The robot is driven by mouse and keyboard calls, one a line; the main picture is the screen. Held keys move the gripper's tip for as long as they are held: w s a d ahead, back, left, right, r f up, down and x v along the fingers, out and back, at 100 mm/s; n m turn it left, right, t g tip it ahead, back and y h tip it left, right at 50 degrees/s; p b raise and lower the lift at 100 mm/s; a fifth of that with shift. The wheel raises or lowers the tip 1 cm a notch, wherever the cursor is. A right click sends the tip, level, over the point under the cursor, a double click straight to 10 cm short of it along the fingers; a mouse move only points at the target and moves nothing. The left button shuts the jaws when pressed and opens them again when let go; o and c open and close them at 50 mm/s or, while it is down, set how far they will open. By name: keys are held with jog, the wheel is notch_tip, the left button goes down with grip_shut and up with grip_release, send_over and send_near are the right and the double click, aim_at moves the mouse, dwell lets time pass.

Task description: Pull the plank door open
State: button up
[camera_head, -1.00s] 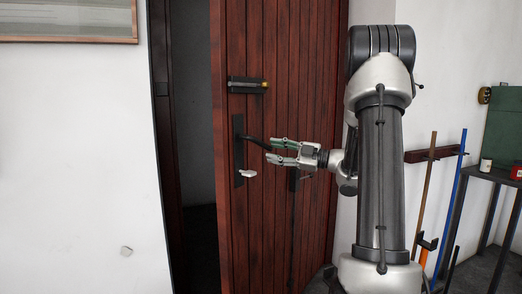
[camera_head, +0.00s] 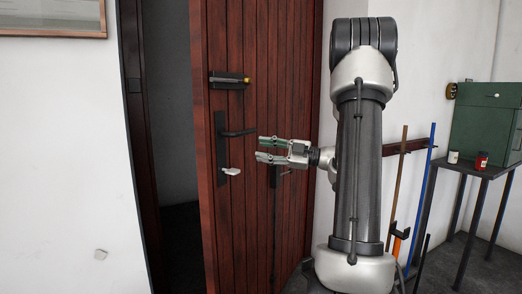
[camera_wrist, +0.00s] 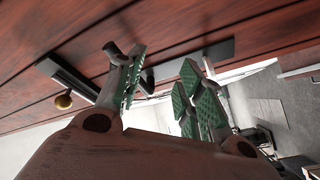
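The plank door (camera_head: 285,60) is red-brown with vertical boards and stands ajar, with a dark gap at its left edge. A black handle plate (camera_head: 221,165) carries a black lever (camera_head: 240,133) pointing right, with a pale piece (camera_head: 231,171) below it. My gripper (camera_head: 258,147) is just right of the lever's end, its green-padded fingers spread and nothing visibly held. In the wrist view the open fingers (camera_wrist: 160,85) are close to the door face, partly hiding the dark handle plate (camera_wrist: 200,56). Whether they touch the lever is unclear.
A black bolt with a brass knob (camera_head: 246,80) is above the handle. At right, a dark table (camera_head: 483,169) holds a green box (camera_head: 485,122) and two small cans. A blue pole (camera_head: 425,190) and a brown pole (camera_head: 397,185) lean nearby. A pale wall is at left.

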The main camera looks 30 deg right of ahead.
jog(key=s, duration=0.1)
jog(key=s+d, duration=0.1)
jog(key=s, duration=0.1)
jog(key=s+d, duration=0.1)
jog(key=s, duration=0.1)
dwell(0.4)
dwell(0.5)
